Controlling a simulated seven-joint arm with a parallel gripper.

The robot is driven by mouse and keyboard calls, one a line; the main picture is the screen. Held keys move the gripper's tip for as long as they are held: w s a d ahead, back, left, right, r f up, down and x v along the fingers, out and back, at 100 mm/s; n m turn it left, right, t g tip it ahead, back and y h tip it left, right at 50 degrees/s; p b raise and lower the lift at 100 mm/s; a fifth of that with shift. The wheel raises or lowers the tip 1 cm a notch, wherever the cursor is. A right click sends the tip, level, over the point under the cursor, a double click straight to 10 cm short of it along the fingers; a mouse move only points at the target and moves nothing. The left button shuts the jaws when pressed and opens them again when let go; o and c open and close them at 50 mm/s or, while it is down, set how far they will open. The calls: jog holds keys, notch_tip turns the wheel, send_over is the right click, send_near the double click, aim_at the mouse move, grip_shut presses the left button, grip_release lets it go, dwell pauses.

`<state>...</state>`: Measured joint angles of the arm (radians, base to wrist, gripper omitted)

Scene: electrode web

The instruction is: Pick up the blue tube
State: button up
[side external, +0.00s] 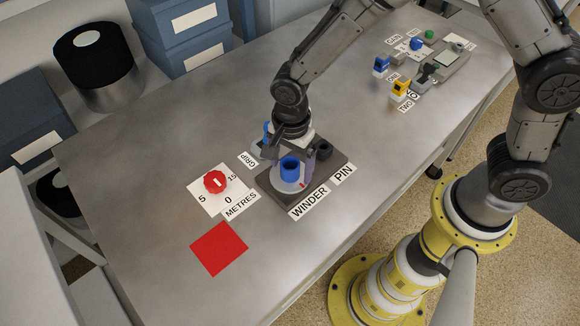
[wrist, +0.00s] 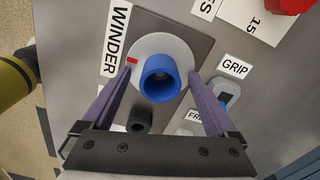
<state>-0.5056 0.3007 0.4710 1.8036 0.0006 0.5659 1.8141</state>
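The blue tube (side external: 290,169) stands upright on a pale round disc on the dark winder plate in the side external view. It also shows in the wrist view (wrist: 161,82), its open end towards the camera. My gripper (side external: 289,163) is above the winder with its purple fingers apart, one on each side of the tube. In the wrist view my gripper (wrist: 160,75) is open, with a visible gap between each finger and the tube. Neither finger visibly touches the tube, though how far down they reach is hard to tell.
The winder plate (side external: 276,187) carries a dark pin (side external: 323,150) and a red mark on its disc. A red dial (side external: 215,182) and a red square (side external: 219,248) lie to the left. Coloured parts and a grey device (side external: 447,66) are at the far right.

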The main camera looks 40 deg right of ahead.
jog(key=c, duration=1.4)
jog(key=shift+o, duration=0.2)
jog(key=shift+r, duration=0.1)
jog(key=shift+r, duration=0.45)
notch_tip(320, 180, up, 2)
jog(key=shift+r, duration=0.2)
jog(key=s+d+r, duration=0.6)
jog(key=s+r, duration=0.3)
jog(key=s, duration=0.3)
jog(key=shift+s+d+r, duration=0.15)
jog(key=shift+d+r, duration=0.15)
jog(key=shift+d, duration=0.1)
